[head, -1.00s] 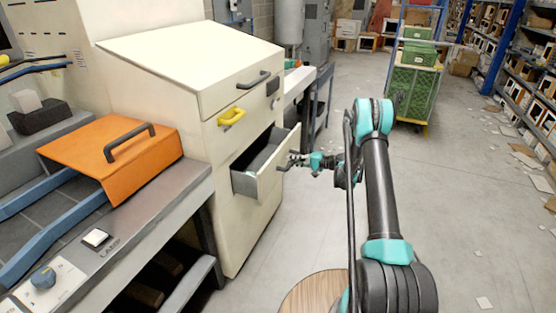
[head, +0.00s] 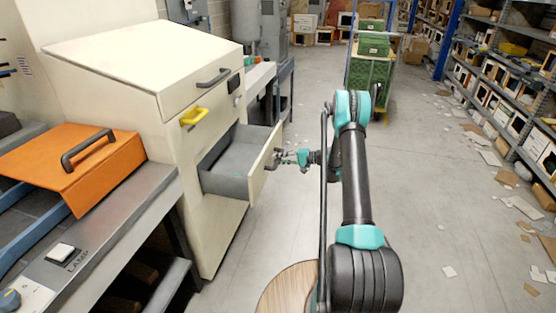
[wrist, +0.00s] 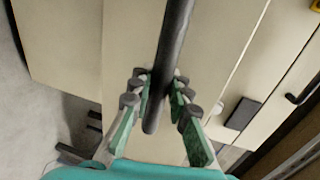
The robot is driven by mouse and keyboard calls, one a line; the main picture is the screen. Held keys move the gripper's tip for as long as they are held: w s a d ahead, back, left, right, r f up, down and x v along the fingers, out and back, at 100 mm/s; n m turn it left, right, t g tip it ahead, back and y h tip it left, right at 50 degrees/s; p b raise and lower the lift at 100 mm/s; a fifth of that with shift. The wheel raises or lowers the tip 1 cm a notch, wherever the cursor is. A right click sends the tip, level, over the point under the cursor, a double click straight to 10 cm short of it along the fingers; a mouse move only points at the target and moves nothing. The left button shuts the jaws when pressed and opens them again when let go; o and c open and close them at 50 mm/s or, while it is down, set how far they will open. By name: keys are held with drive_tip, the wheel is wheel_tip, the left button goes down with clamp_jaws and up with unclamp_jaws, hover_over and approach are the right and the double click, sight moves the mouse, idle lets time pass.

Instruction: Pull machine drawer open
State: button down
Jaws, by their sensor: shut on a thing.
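The machine drawer (head: 262,164) stands well out of the cream machine cabinet (head: 182,128) in the head view, and its grey inside shows empty where I can see it. My gripper (head: 276,160) is at the drawer's front, at the dark handle. In the wrist view the dark bar handle (wrist: 172,50) runs between the two fingers of my gripper (wrist: 160,98), which are shut on it. The cream drawer front (wrist: 125,40) lies behind the bar.
An orange cover (head: 100,165) on a bench is at left. A cart with green crates (head: 370,75) stands behind. The floor at right is mostly clear, with scattered paper near shelving (head: 500,95).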

drive_tip(key=c, duration=1.4)
unclamp_jaws()
drive_tip(key=v, duration=1.2)
drive_tip(key=shift+w, duration=0.1)
